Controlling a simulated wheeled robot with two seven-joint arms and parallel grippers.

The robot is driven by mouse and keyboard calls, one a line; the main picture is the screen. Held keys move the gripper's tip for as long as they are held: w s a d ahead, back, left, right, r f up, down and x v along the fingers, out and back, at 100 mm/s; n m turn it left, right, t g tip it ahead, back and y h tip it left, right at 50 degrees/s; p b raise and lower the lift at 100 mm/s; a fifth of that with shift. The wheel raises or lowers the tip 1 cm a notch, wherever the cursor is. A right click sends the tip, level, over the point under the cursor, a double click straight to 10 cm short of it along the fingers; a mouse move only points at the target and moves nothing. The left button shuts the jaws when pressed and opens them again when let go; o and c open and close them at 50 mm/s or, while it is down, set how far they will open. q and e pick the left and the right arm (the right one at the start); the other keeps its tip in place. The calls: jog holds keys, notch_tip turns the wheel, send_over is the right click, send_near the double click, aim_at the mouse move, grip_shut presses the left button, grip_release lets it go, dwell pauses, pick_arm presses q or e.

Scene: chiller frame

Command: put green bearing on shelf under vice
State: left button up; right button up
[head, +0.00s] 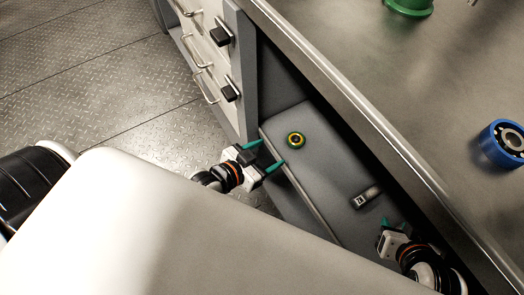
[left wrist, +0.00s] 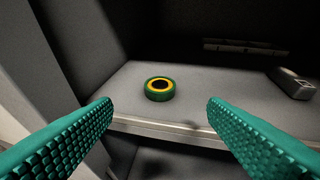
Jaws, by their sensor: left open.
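The green bearing (head: 296,140) is a small green ring with a yellow inner band and a dark center. It lies flat on the grey shelf (head: 315,165) under the worktop; the left wrist view shows it (left wrist: 159,89) near the shelf's front edge. My left gripper (head: 273,152) is open and empty at that edge, with the bearing ahead of and apart from its fingers; they also frame it in the left wrist view (left wrist: 160,105). My right gripper (head: 394,226) is by the lower right part of the shelf; its fingers are partly hidden. I cannot clearly identify a vice.
A small grey block (head: 366,196) lies on the shelf. The metal worktop (head: 400,80) overhangs it, carrying a blue bearing (head: 507,142) and a green round-based object (head: 409,6) cut off by the frame. A drawer cabinet (head: 212,62) stands left of the shelf.

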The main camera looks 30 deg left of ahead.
pick_arm(q)
jog(key=s+a+r+n+g+y, duration=0.2)
jog(key=s+a+r+g+y, duration=0.1)
jog(key=s, duration=0.4)
jog(key=r+g+y, duration=0.1)
jog(key=g, duration=0.1)
jog(key=shift+g, duration=0.3)
pick_arm(e)
jog(key=shift+s+d+f+g, duration=0.15)
jog(key=shift+s+g, duration=0.1)
jog(key=shift+s, duration=0.1)
jog(key=shift+s+d+f+g, duration=0.1)
jog(key=shift+s+f+g, duration=0.05)
jog(key=shift+s+g, duration=0.15)
pick_arm(q)
jog(key=shift+a, duration=0.1)
